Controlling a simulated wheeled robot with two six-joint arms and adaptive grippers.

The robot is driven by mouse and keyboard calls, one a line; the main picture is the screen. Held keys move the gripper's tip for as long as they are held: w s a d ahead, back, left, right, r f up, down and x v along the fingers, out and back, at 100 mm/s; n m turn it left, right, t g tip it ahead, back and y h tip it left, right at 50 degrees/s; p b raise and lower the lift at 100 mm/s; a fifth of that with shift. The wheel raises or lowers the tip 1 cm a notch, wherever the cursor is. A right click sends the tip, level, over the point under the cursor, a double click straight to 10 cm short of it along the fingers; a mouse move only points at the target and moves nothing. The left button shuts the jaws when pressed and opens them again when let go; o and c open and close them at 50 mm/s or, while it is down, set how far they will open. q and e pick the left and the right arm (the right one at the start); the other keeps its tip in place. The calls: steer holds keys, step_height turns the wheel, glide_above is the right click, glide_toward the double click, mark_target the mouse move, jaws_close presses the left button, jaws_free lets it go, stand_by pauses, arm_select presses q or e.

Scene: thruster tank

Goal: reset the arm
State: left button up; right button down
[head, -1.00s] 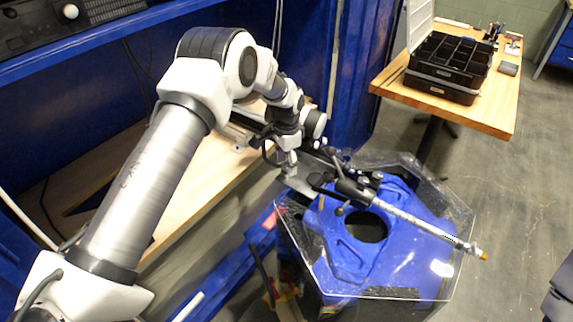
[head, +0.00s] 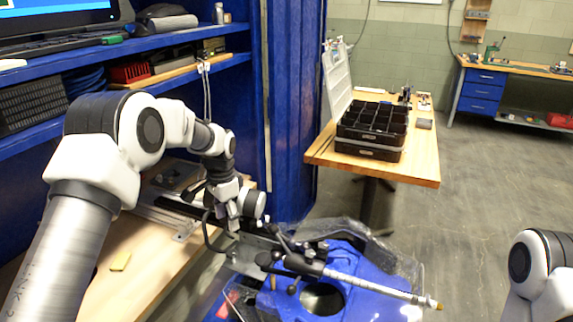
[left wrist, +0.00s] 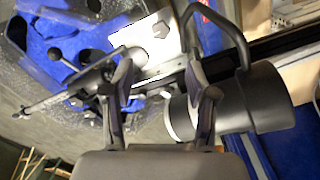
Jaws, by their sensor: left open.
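My left arm comes in from the left in the head view, bent at the elbow. My left gripper (head: 232,222) is low at its end, above the bench edge beside the tank. In the left wrist view its two dark fingers (left wrist: 163,82) stand apart with nothing held between them. Beyond them is a pale metal plate (left wrist: 147,38) with a dark knob. Part of my right arm shows at the lower right of the head view; its gripper is out of the picture.
A blue tank (head: 350,295) with a round hole and clear cover stands beside the gripper. A rod (head: 375,285) with dark fittings lies across it. A wooden table (head: 420,160) holds a black divided box (head: 372,128). The floor (head: 480,200) at right is open.

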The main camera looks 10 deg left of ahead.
arm_select(q)
steer(key=f, duration=0.2)
steer(key=s+f, duration=0.1)
steer(key=shift+s+d+f+g, duration=0.15)
steer(key=shift+f+g, duration=0.2)
steer(key=shift+g, duration=0.05)
steer(key=s+f, duration=0.2)
steer(key=s+d+f+g, duration=0.1)
steer(key=s+f, duration=0.1)
steer(key=f, duration=0.1)
steer(key=s+f+g, duration=0.1)
steer(key=s+f, duration=0.2)
steer(key=shift+d+f, duration=0.15)
steer(key=shift+d, duration=0.1)
steer(key=s+d+f+g, duration=0.2)
steer(key=s+d+f, duration=0.1)
steer(key=s+f, duration=0.95)
steer(key=s+d+f+n+t, duration=0.1)
steer(key=s+n+t, duration=0.3)
steer(key=s, duration=1.4)
steer(key=n, duration=0.3)
steer(key=shift+s+d+f+t, duration=0.25)
steer(key=shift+s+d+t, duration=0.05)
steer(key=shift+d+t, duration=0.1)
